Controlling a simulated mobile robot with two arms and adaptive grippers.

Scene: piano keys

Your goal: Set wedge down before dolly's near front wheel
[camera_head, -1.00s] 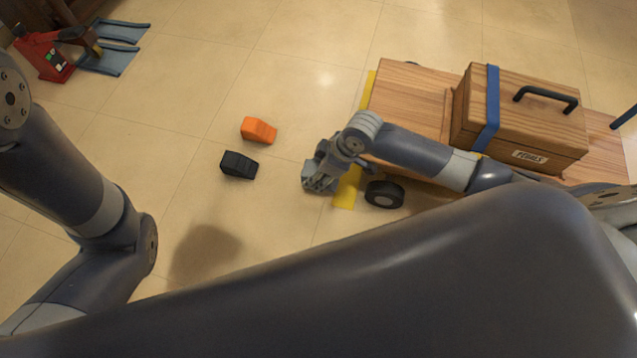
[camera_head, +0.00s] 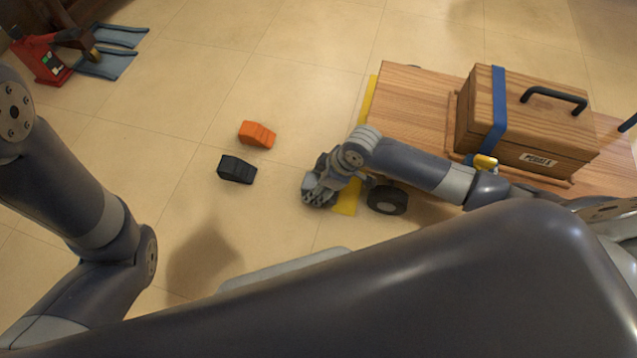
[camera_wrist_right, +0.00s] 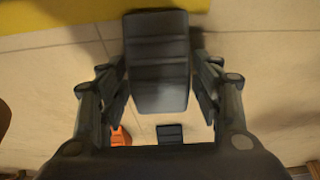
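A dark grey wedge (camera_wrist_right: 158,62) lies between the fingers of my right gripper (camera_wrist_right: 160,85) in the right wrist view. It looks much larger than the wedges on the floor, so it is held above them. In the head view my right gripper (camera_head: 318,190) is left of the dolly's near front wheel (camera_head: 386,199), over the floor by the yellow strip. The wooden dolly (camera_head: 410,95) stands at the right. The gap from held wedge to floor cannot be judged. My left arm comes in at the left; its gripper is out of view.
A black wedge (camera_head: 237,169) and an orange wedge (camera_head: 257,134) lie on the floor left of the gripper. Yellow tape (camera_head: 346,200) marks the floor by the dolly. A strapped wooden case (camera_head: 540,125) sits on it. A red jack-like device (camera_head: 42,62) stands far left.

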